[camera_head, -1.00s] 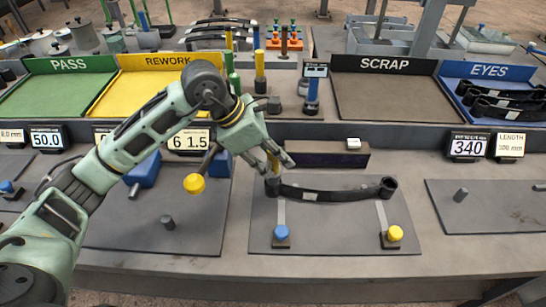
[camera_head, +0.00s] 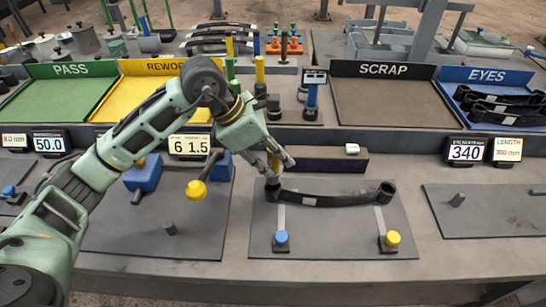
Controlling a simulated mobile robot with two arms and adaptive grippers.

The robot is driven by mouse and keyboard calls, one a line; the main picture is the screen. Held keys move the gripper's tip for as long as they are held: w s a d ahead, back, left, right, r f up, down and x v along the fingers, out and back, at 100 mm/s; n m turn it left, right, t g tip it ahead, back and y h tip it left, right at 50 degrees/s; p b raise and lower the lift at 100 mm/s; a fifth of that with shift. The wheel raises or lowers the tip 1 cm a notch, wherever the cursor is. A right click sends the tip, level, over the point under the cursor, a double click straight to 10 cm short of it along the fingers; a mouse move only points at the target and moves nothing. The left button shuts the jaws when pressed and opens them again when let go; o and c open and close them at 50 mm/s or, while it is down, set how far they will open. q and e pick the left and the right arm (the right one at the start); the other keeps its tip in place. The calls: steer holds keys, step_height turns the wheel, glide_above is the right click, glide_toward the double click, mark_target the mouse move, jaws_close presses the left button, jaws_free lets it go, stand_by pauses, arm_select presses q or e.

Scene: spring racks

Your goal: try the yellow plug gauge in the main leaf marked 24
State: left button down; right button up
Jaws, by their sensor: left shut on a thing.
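The main leaf (camera_head: 335,200) is a dark curved bar with a rolled eye at each end, lying on a grey fixture plate (camera_head: 340,225). A small pale label sits on it, too small to read. My left gripper (camera_head: 275,170) is shut on the yellow plug gauge (camera_head: 273,160) just above the leaf's left eye (camera_head: 272,190). The fingers hide most of the gauge, and I cannot tell whether its tip is in the eye. My right gripper is not in view.
A blue knob (camera_head: 281,237) and a yellow knob (camera_head: 393,238) stand at the plate's front. A dark block (camera_head: 330,160) is behind the leaf. PASS (camera_head: 60,92), REWORK, SCRAP (camera_head: 385,100) and EYES trays line the back. The EYES tray holds several leaves.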

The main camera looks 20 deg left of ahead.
arm_select(q)
steer(key=shift+r, duration=0.3)
steer(key=shift+r+p, duration=1.05)
steer(key=shift+r, duration=0.95)
